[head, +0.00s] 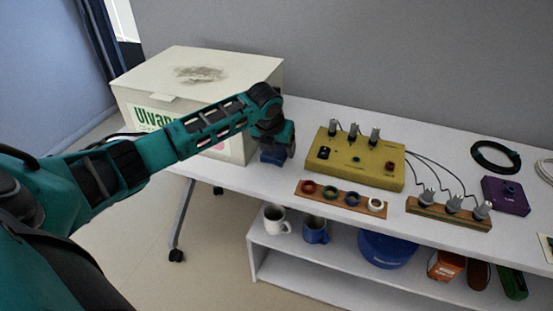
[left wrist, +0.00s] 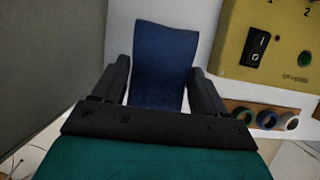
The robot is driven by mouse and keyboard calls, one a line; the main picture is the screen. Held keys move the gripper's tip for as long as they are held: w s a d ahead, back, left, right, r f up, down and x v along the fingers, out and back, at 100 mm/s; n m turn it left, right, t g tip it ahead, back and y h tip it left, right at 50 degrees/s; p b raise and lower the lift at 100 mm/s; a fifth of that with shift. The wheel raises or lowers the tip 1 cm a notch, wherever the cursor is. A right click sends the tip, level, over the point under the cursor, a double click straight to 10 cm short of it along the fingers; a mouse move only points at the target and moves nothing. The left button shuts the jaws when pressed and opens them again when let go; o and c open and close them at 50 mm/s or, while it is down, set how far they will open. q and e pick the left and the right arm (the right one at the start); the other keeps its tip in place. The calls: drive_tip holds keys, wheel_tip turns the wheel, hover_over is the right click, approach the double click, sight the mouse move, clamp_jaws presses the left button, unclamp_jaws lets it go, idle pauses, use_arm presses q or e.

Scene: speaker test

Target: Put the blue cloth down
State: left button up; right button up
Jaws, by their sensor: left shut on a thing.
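The blue cloth (left wrist: 162,62) is between the two dark fingers of my left gripper (left wrist: 163,85) in the left wrist view, and the gripper is shut on it. In the head view my left gripper (head: 276,150) is over the left part of the white table (head: 300,125), and a small piece of the blue cloth (head: 272,157) shows beneath it. The arm hides much of the cloth there. I cannot tell whether the cloth touches the table. My right gripper is in neither view.
A large white box (head: 205,70) stands left of the gripper. A yellow switch panel (head: 345,158) and a wooden strip with coloured rings (head: 318,199) are to its right. A purple box (head: 506,196) and a black cable coil (head: 496,157) lie farther right. Mugs (head: 315,231) stand on the lower shelf.

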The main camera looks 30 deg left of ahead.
use_arm(q)
wheel_tip(320, 180, down, 4)
drive_tip(key=shift+r+b, duration=0.1)
drive_tip(key=shift+b, duration=0.25)
drive_tip(key=o, duration=0.9)
drive_tip(key=shift+f, duration=0.2)
drive_tip(key=shift+o, duration=0.2)
